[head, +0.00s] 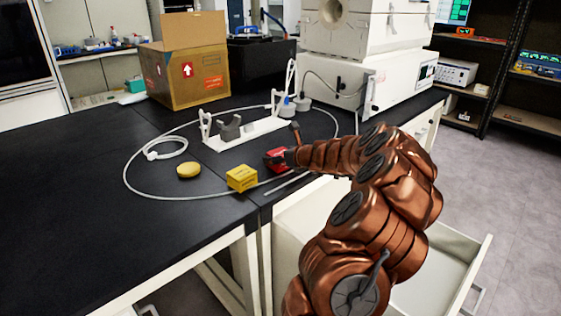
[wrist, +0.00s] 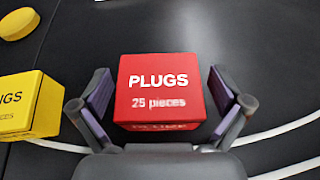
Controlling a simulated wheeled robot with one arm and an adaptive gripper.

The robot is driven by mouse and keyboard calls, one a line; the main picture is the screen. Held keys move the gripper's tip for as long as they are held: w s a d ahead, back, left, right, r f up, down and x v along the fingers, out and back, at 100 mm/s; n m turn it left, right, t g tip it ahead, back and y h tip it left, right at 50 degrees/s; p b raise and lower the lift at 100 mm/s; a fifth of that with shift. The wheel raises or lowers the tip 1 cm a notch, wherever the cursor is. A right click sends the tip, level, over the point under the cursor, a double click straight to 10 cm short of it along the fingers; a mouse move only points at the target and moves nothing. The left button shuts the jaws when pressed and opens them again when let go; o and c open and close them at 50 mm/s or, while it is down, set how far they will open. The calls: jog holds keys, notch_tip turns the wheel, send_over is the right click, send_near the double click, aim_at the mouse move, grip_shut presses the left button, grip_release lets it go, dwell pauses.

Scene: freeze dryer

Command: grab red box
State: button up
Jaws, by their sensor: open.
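The red box (wrist: 160,85), labelled "PLUGS 25 pieces", sits on the black bench top. In the wrist view it lies between the two open fingers of my gripper (wrist: 162,100), with a small gap visible on each side. In the head view the red box (head: 277,158) is partly hidden behind my gripper (head: 284,158), which reaches it from the right. I cannot tell from the head view whether the fingers touch it.
A yellow box (head: 241,178) stands left of the red box, and a round yellow piece (head: 188,170) lies farther left. A white rack (head: 246,133) stands behind. A pale tube (head: 128,172) loops around them. An open drawer (head: 465,262) is below the bench.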

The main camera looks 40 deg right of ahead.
jog(key=shift+w+f, duration=0.2)
jog(key=shift+w, duration=0.25)
jog(key=c, duration=1.1)
